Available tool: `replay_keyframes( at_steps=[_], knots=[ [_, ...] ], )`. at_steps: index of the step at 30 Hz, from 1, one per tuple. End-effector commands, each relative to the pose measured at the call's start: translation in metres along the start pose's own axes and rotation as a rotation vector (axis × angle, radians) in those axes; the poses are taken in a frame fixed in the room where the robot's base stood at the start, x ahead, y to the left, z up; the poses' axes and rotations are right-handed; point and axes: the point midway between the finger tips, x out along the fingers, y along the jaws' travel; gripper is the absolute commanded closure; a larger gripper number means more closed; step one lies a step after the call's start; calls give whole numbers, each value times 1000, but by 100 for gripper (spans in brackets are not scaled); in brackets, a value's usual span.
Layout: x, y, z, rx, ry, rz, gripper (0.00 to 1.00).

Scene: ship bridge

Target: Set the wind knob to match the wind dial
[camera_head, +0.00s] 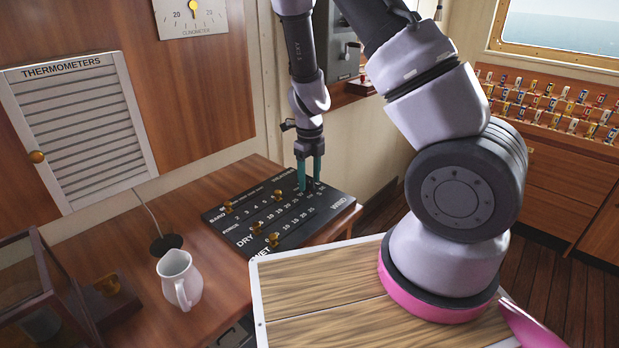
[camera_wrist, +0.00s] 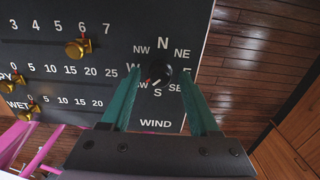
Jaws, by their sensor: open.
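The wind knob (camera_wrist: 155,73) is a small black round knob inside a ring of white compass letters on the black panel (camera_wrist: 110,15). Its red and white mark points to the lower left, toward SW. My gripper (camera_wrist: 160,73) is open, with one teal finger on each side of the knob; I cannot tell if they touch it. In the head view my gripper (camera_head: 310,184) points down at the right part of the panel (camera_head: 235,233), near the WIND label, and hides the knob there. I do not see a wind dial in either view.
Brass sliders (camera_head: 273,239) sit on the panel's number rows, left of the knob. A white jug (camera_head: 178,278) stands on the wooden desk (camera_head: 215,320). A clinometer (camera_head: 193,14) and a louvred thermometer box (camera_head: 80,130) are on the wall. Free floor lies right of the panel.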

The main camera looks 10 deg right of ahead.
Motion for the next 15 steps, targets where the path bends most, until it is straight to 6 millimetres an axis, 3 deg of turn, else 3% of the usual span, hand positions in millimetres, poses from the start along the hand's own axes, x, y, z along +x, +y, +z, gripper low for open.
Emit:
replay_keyframes(
  at_steps=[2,6,7,15],
  knots=[
    [0,0,0,0,0,0,38],
    [0,0,0,0,0,0,92],
    [0,0,0,0,0,0,100],
    [0,0,0,-12,0,0,100]
  ],
)
